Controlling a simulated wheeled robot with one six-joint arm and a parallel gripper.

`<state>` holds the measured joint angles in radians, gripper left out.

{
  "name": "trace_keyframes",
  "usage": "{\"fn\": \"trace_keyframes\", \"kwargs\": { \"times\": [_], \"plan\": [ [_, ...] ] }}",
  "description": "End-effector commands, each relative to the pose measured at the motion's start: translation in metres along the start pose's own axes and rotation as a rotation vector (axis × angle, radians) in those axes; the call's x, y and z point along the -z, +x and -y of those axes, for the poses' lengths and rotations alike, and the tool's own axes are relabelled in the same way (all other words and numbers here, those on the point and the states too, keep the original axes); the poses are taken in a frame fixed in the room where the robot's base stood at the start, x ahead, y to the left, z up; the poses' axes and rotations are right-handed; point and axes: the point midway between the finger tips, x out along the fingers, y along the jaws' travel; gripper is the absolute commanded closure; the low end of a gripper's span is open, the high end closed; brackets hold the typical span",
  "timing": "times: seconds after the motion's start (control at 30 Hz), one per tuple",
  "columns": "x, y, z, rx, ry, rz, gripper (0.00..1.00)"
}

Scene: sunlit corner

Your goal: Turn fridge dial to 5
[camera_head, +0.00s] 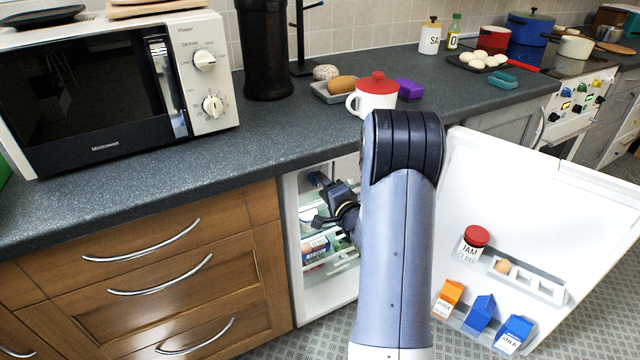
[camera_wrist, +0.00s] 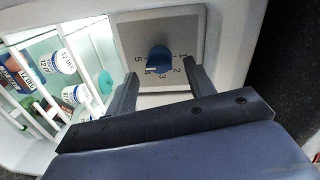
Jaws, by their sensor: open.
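The fridge dial (camera_wrist: 158,60) is a blue knob on a grey plate (camera_wrist: 128,42) with the numbers 1 to 5 around it, seen in the wrist view. A pale mark on the knob seems to point down-left, near the 4. My gripper (camera_wrist: 161,70) is open, with one finger on each side below the knob; I cannot tell if either touches it. In the head view my gripper (camera_head: 338,205) reaches into the open fridge (camera_head: 330,292), and the dial is hidden there.
The open white fridge door (camera_head: 545,205) stands right of my arm, with a jam jar (camera_head: 472,246) and cartons (camera_head: 480,312) on its racks. Fridge shelves (camera_wrist: 42,100) hold white tubs (camera_wrist: 62,62) left of the fingers. The countertop (camera_head: 270,130) is above.

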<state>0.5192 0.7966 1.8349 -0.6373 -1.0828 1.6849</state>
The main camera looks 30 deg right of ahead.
Motion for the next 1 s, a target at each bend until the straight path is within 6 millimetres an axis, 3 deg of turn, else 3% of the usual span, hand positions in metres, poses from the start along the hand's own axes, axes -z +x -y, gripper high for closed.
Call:
{"fn": "trace_keyframes", "kwargs": {
  "times": [0.2,0.4,0.63,1.0],
  "plan": [
    [0.001,-0.045,0.0,-0.002,0.002,-0.003,0.49],
    [0.001,-0.075,0.0,-0.001,0.002,-0.002,0.49],
    [0.0,-0.084,0.0,0.001,0.001,0.0,0.49],
    [-0.001,-0.076,0.0,0.002,0.0,0.002,0.49]
  ]
}}
